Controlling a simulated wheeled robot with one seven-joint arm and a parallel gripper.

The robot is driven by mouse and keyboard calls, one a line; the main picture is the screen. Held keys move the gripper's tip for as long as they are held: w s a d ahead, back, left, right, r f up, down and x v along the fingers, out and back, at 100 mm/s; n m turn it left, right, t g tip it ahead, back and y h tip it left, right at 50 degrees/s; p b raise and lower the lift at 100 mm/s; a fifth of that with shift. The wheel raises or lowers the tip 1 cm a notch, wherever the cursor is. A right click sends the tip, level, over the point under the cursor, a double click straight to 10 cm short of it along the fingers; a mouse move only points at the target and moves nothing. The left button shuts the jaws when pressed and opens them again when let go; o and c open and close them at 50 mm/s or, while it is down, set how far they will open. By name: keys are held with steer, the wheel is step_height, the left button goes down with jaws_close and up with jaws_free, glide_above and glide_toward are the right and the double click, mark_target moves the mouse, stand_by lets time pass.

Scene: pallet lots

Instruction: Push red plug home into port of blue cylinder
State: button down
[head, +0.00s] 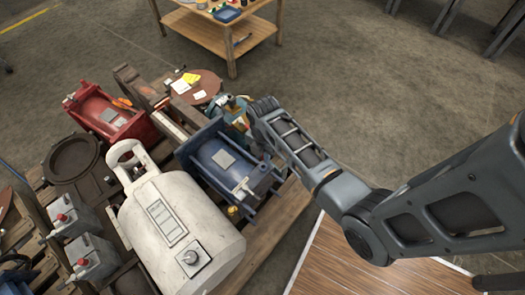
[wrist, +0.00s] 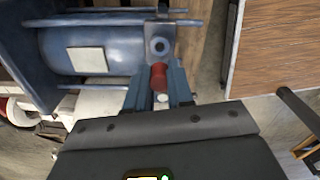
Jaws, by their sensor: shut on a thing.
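The blue cylinder (head: 222,160) lies in a blue frame on the pallet. In the wrist view the blue cylinder (wrist: 85,52) is at upper left, with a pale label on its side. At its right end is a metal block with a round port (wrist: 159,46). My gripper (wrist: 158,88) is shut on the red plug (wrist: 158,74), between its two blue-grey fingers. The plug's far end is just below the port in the picture. The port's dark hole is visible. I cannot tell whether plug and block touch. In the head view my forearm hides the plug and port.
A red machine (head: 108,113), a brown disc (head: 195,86) and grey boxes with red knobs (head: 92,255) crowd the left. A wooden table (head: 215,30) stands behind. Floor at right is mostly open.

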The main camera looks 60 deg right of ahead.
mark_target(265, 169)
steer(key=shift+f, duration=0.15)
step_height(265, 169, down, 6)
steer(key=b, duration=0.6)
steer(key=shift+r, duration=0.2)
steer(key=shift+r+p, duration=0.1)
steer(key=shift+p, duration=0.8)
stand_by(1.9)
steer(key=shift+s+f+b, duration=0.1)
steer(key=shift+f+b, duration=0.4)
steer(key=shift+f, duration=0.3)
stand_by(0.3)
steer(key=shift+a+f, duration=0.1)
steer(key=shift+f, duration=0.05)
steer(key=c, duration=1.3)
jaws_free()
steer(key=shift+c, duration=0.2)
steer(key=o, duration=0.5)
steer(key=shift+s+f, duration=0.2)
steer(key=shift+s, duration=0.05)
steer(key=r, duration=0.3)
steer(key=w+r+p, duration=0.1)
steer(key=r, duration=0.2)
steer(key=r+p, duration=0.1)
steer(key=r, duration=0.2)
steer(key=shift+w+r, duration=0.2)
